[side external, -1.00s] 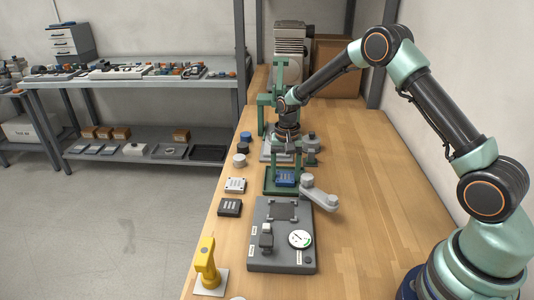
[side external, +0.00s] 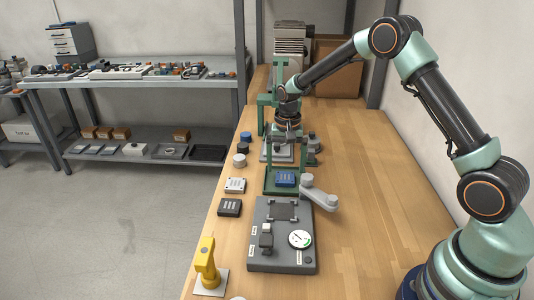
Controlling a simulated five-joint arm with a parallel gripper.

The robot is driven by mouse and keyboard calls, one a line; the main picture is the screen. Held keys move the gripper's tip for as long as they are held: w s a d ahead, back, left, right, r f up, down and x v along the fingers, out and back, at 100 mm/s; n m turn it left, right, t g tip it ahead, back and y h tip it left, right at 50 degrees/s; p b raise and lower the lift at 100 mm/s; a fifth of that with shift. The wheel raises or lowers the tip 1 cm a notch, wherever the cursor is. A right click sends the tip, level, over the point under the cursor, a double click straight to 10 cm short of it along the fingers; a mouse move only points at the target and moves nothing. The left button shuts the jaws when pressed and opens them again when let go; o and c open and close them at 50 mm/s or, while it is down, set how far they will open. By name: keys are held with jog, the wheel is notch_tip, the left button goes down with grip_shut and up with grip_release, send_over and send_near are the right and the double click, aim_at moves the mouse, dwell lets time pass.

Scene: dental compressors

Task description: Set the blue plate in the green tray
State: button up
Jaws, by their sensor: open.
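The blue plate (side external: 286,179) lies in the green tray (side external: 268,187), near the middle of the bench in the side external view. It looks flat, with pale marks on its top. My gripper (side external: 286,163) is above the tray, its two green fingers apart on either side of the plate's line. It is open and holds nothing that I can see. The fingertips appear slightly higher than the plate.
A grey fixture with a dial (side external: 268,256) stands in front of the tray, with a pale grey lever (side external: 318,196) beside it. The bench's right side is clear.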

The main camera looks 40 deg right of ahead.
notch_tip(320, 180, up, 9)
notch_tip(320, 180, up, 7)
jog(key=n+t, duration=0.1)
jog(key=n, duration=0.1)
send_over(285, 177)
jog(key=s+a, duration=0.2)
jog(key=s, duration=0.2)
jog(key=s+a+r+n+t, duration=0.1)
jog(key=s+r+n+t, duration=0.1)
jog(key=s, duration=0.6)
jog(key=s+a+r+n+t, duration=0.2)
jog(key=s+n, duration=0.3)
jog(key=s, duration=0.3)
jog(key=shift+s+a+r+t, duration=0.15)
jog(key=shift+s+r+t, duration=0.2)
jog(key=shift+r, duration=0.15)
